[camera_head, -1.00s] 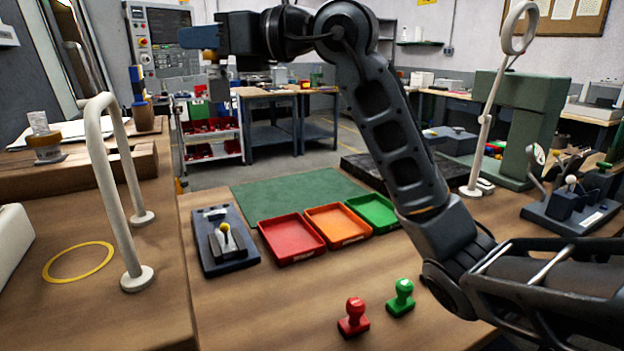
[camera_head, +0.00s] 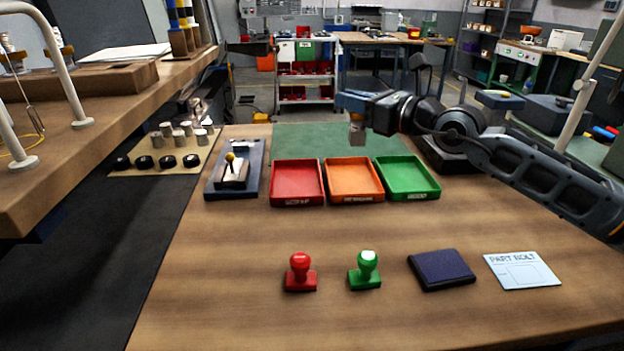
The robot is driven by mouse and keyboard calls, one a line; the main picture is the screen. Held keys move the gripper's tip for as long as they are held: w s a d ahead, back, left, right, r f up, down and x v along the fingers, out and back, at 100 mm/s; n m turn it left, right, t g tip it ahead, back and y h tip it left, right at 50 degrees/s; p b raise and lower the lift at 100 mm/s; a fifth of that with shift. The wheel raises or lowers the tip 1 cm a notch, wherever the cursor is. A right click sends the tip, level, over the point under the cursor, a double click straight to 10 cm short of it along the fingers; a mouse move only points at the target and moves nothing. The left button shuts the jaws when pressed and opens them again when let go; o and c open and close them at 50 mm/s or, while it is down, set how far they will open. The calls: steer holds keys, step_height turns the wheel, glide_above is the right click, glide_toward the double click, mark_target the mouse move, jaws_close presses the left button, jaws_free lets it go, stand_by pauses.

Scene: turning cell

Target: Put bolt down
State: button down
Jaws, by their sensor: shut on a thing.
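My gripper (camera_head: 356,112) is shut on the bolt (camera_head: 357,133), a small grey-brown piece hanging below the fingers. The bolt appears in the air, over the area of the green mat (camera_head: 310,140) behind the orange tray (camera_head: 355,199). Its exact height is hard to tell. The red tray (camera_head: 298,200) stands left of the orange one, and the green tray (camera_head: 415,195) stands right of it. All three trays look empty. Much of the fingers and the bolt's upper end is too small to make out.
A dark gauge stand (camera_head: 247,155) with a yellow-tipped lever is left of the trays. In front are a red stamp (camera_head: 300,273), a green stamp (camera_head: 366,271), a dark pad (camera_head: 441,269) and a "PART BOLT" card (camera_head: 521,270). Bare wood lies between trays and stamps.

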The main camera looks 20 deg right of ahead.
steer(key=shift+w+a+f+p, duration=0.4)
steer(key=shift+w+a+f, duration=0.95)
steer(key=shift+f, duration=0.5)
steer(key=shift+w+a+f+p, duration=0.35)
steer(key=shift+w+a+f, duration=0.75)
steer(key=shift+w+f, duration=0.65)
steer(key=shift+w+a+f+p, duration=0.4)
steer(key=shift+w+a+f, duration=0.85)
steer(key=shift+f, duration=0.7)
steer(key=shift+f+b, duration=0.2)
steer(key=shift+b, duration=0.1)
steer(key=c, duration=1.1)
jaws_free()
steer(key=shift+r, duration=0.15)
steer(key=b+v, duration=0.1)
steer(key=v, duration=1.1)
